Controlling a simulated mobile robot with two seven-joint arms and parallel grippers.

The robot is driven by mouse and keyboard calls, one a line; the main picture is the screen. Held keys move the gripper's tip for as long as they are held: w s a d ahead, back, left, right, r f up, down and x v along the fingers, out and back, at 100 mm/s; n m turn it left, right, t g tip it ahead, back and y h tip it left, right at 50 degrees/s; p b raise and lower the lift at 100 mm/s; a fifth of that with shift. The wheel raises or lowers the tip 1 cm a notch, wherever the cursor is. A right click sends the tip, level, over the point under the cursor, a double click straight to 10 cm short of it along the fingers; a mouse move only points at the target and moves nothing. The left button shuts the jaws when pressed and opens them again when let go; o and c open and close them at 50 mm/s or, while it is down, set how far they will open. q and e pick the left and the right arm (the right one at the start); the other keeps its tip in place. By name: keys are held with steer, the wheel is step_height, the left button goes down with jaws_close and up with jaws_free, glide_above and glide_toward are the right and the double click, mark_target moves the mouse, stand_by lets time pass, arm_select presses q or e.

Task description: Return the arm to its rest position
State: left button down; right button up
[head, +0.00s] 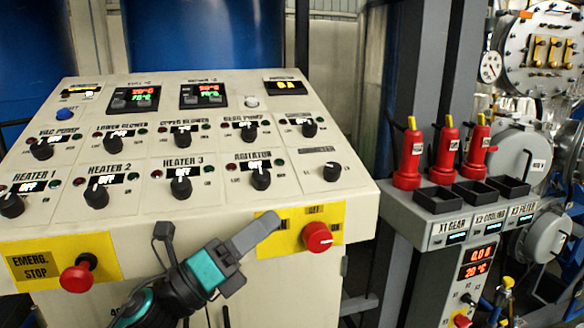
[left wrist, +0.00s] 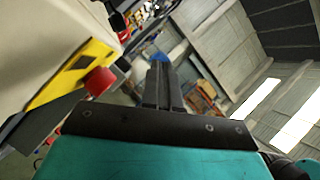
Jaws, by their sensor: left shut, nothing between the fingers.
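My left gripper (head: 264,226) is in front of the lower front edge of the beige control panel (head: 130,218). Its fingers are together and hold nothing. It points up and to the right, left of the red knob (head: 317,237) on the yellow plate. In the left wrist view the closed fingers (left wrist: 160,82) point away into open space, to the right of a red button (left wrist: 100,82) on the panel front. My right gripper is in neither view.
A red emergency stop button (head: 77,278) sticks out at the panel's lower left. The panel carries several black rotary knobs. To the right, a grey stand (head: 400,212) holds red bottle-shaped objects (head: 409,155) and black trays (head: 438,199). Round metal equipment (head: 540,60) stands behind it.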

arm_select(q)
steer(key=s+a+f+n+t+y, duration=0.1)
steer(key=a+f+n+t+y, duration=0.2)
steer(key=f+n, duration=0.45)
steer(key=s+a+f+n+t+y, duration=0.1)
steer(key=a+f+n+y, duration=0.2)
steer(key=f+n+y, duration=0.45)
steer(key=s+a+f+n+t+y, duration=0.1)
steer(key=a+f+n+y, duration=0.3)
steer(key=n, duration=0.5)
steer(key=s+a+f+n+g+y, duration=0.1)
steer(key=s+f+n+g, duration=0.2)
steer(key=s+f+n, duration=0.3)
steer(key=s+a+f+n+g+y, duration=0.2)
steer(key=s+f+n, duration=0.4)
steer(key=f, duration=0.7)
steer(key=shift+s+a+g, duration=0.15)
steer(key=shift+s+g, duration=0.55)
steer(key=shift+s, duration=0.55)
